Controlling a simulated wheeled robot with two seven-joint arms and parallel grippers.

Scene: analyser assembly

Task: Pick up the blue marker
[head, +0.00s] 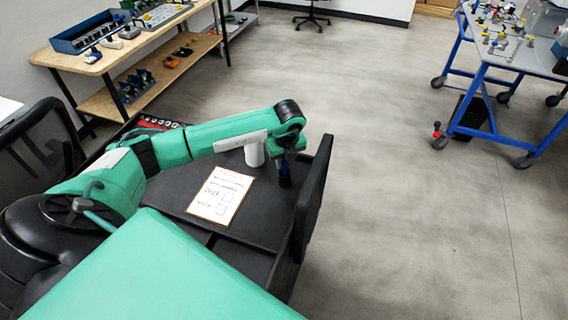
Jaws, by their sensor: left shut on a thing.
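My left arm reaches across a black work surface (180,190), and my left gripper (285,158) points down near its right end. The gripper is shut on a small dark blue upright thing, which looks like the blue marker (285,180). The fingers and wrist hide much of the marker, and I cannot tell whether its lower end touches the surface. My right gripper is not in view.
A white cylinder, perhaps a cup (254,154), stands left of the gripper. A printed sheet (220,196) lies in front of it. A black panel (312,195) rises at the surface's right edge. A wooden bench (62,60) and blue cart (490,75) stand farther off, with open floor between.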

